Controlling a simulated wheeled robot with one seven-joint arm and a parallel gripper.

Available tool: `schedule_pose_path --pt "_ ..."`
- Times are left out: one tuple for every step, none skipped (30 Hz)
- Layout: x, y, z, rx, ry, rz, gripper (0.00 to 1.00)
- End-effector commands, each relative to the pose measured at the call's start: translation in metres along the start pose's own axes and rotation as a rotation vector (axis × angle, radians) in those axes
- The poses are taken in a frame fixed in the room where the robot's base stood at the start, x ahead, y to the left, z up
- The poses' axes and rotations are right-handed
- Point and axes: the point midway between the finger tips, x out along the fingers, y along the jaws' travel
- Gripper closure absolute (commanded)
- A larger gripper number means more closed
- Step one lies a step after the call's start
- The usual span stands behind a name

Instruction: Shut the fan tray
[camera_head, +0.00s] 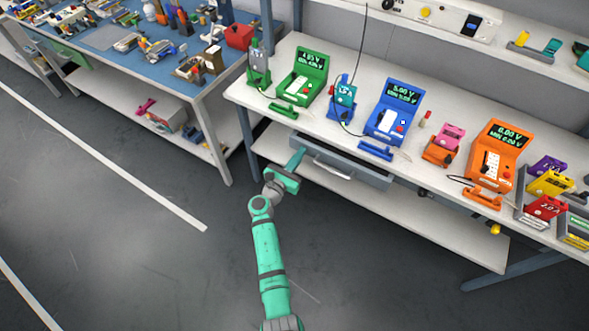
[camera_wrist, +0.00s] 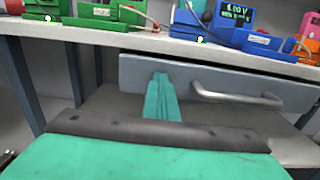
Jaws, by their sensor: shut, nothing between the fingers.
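A grey drawer (camera_head: 372,178) under the white bench top is the only tray-like sliding part I see; no label shows on it. Its front panel, with a bar handle (camera_head: 333,171), stands slightly out below the bench edge. In the wrist view, the drawer front (camera_wrist: 290,92) and its metal handle (camera_wrist: 235,98) face me. My teal gripper (camera_head: 300,155) is shut and empty at the left end of the drawer front. Its fingertips in the wrist view (camera_wrist: 160,76) overlap the panel left of the handle; I cannot tell whether they touch it. The drawer's inside is hidden.
Green (camera_head: 303,76), blue (camera_head: 392,112) and orange (camera_head: 492,155) testers stand on the bench above. A lower shelf (camera_head: 430,212) runs beneath the drawer. A blue-topped bench (camera_head: 110,38) with tools stands at left. The floor (camera_head: 120,230) in front is clear.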

Motion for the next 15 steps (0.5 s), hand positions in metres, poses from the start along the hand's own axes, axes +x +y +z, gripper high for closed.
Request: schedule_pose_path --pt "0.013 -0.001 0.001 0.000 -0.001 -0.005 1.00" --pt "0.019 -0.001 0.001 0.000 -0.001 -0.004 1.00" --pt "0.026 -0.001 0.001 0.000 -0.001 -0.004 1.00" --pt "0.031 -0.001 0.000 0.000 0.000 -0.004 1.00" --pt "0.035 -0.001 0.001 0.000 -0.001 -0.004 1.00" --pt "0.041 -0.001 0.001 0.000 -0.001 -0.003 1.00" --pt "0.044 -0.001 0.000 -0.001 0.000 -0.002 1.00" --pt "0.047 0.000 0.000 -0.001 -0.001 -0.002 1.00" --pt "0.050 0.000 0.000 -0.001 -0.001 -0.002 1.00" --pt "0.052 0.000 0.000 0.000 0.000 -0.002 1.00" --pt "0.054 0.000 0.000 0.000 0.000 -0.002 1.00" --pt "0.055 0.000 0.000 0.001 0.000 -0.001 1.00" --pt "0.057 0.000 0.000 0.001 0.000 -0.001 1.00" --pt "0.058 0.000 0.000 0.001 0.000 -0.001 1.00" --pt "0.059 -0.001 0.000 0.001 0.000 -0.001 1.00"
